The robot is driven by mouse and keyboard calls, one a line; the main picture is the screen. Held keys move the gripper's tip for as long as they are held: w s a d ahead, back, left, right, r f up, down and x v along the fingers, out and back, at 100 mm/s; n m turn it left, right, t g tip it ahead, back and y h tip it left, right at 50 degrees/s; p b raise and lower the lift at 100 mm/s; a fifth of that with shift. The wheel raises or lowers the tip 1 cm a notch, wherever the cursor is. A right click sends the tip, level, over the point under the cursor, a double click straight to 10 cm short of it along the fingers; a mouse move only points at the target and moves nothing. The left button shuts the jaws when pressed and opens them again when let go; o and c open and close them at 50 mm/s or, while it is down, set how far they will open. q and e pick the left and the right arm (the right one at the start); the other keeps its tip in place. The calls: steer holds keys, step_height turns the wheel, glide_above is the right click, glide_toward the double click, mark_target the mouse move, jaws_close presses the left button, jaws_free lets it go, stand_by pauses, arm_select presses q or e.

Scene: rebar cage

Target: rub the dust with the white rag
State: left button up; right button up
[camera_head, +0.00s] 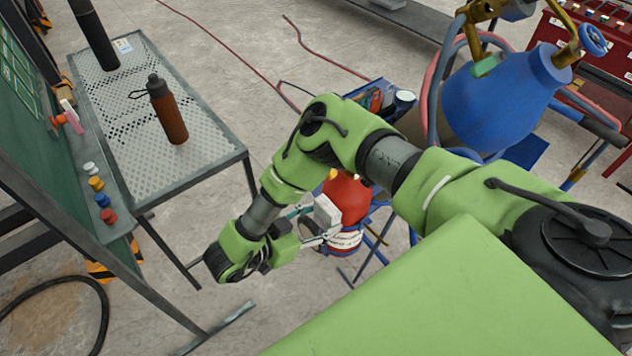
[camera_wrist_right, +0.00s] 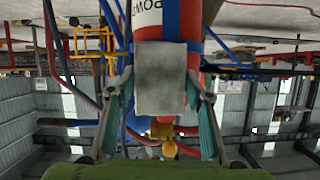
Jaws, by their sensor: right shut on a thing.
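My right gripper (camera_head: 313,224) is low in the middle of the head view, in front of a red cylinder (camera_head: 346,192). It is shut on the white rag (camera_head: 327,209), which looks like a small pale block. In the right wrist view the rag (camera_wrist_right: 161,78) is a grey-white rectangle between the two fingers, with the red cylinder behind it. A brown dusty patch (camera_head: 45,315) shows on the floor at the lower left; I cannot tell if it is the task's dust. My left gripper is not in view.
A green board (camera_head: 60,165) with a ledge of coloured caps stands at the left. Behind it a perforated metal table (camera_head: 165,110) holds a brown bottle (camera_head: 167,110) and a black one (camera_head: 94,35). A blue tank (camera_head: 500,100) stands at the right. Red hoses cross the floor.

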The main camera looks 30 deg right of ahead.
steer(key=shift+s+d+r+p, duration=0.1)
steer(key=shift+s+p, duration=0.05)
steer(key=shift+s, duration=0.3)
steer(key=shift+s+d+p, duration=0.1)
steer(key=shift+s+p, duration=0.05)
steer(key=shift+s, duration=0.3)
steer(key=shift+a+b, duration=0.35)
steer(key=shift+a, duration=0.25)
steer(key=shift+s+a+b, duration=0.2)
steer(key=shift+a+b, duration=0.2)
steer(key=shift+a, duration=2)
steer(key=shift+a, duration=0.1)
steer(key=a, duration=0.2)
steer(key=shift+s+a, duration=0.1)
steer(key=shift+a, duration=0.25)
